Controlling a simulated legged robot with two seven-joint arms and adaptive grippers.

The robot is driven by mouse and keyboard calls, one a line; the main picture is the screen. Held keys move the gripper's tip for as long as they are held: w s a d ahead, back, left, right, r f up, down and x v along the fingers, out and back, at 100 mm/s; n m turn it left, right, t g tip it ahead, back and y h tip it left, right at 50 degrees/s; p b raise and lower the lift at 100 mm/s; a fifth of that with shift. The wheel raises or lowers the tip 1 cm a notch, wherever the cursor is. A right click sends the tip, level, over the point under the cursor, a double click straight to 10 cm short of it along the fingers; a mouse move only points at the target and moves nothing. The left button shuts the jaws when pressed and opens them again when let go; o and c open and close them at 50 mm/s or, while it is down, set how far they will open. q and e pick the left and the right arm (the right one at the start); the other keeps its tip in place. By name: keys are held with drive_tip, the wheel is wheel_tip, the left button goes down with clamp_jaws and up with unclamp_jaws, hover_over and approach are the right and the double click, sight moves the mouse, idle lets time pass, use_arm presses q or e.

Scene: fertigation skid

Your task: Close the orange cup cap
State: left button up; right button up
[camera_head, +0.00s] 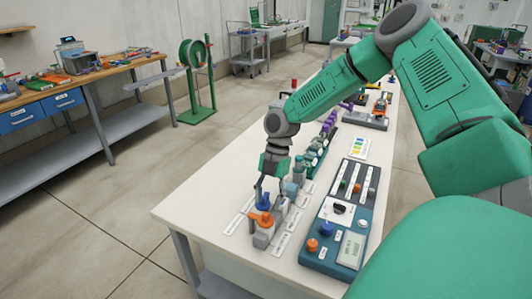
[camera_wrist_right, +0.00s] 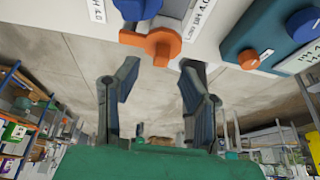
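The orange cap (camera_head: 262,217) sits on a small grey block at the near end of the white table, with a blue cap (camera_head: 264,202) just behind it. In the right wrist view the orange cap (camera_wrist_right: 157,43), with a rounded lobe and side arm, lies just beyond my fingertips, near the blue cap (camera_wrist_right: 137,8). My right gripper (camera_head: 271,190) points down above these caps. In the wrist view the right gripper (camera_wrist_right: 160,70) is open and empty, its two fingers apart. I cannot tell whether the orange cap is fully closed. My left gripper is not in view.
A blue-grey control panel (camera_head: 310,258) with knobs stands to the right of the caps. A row of bottles and fittings (camera_head: 318,145) runs along the white table (camera_head: 185,207) behind. The table's left strip is clear. A workbench (camera_head: 120,70) stands further left.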

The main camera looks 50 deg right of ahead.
drive_tip(key=v, duration=0.8)
drive_tip(key=shift+d, duration=0.15)
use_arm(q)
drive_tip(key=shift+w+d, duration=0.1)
use_arm(e)
drive_tip(key=shift+w, duration=0.1)
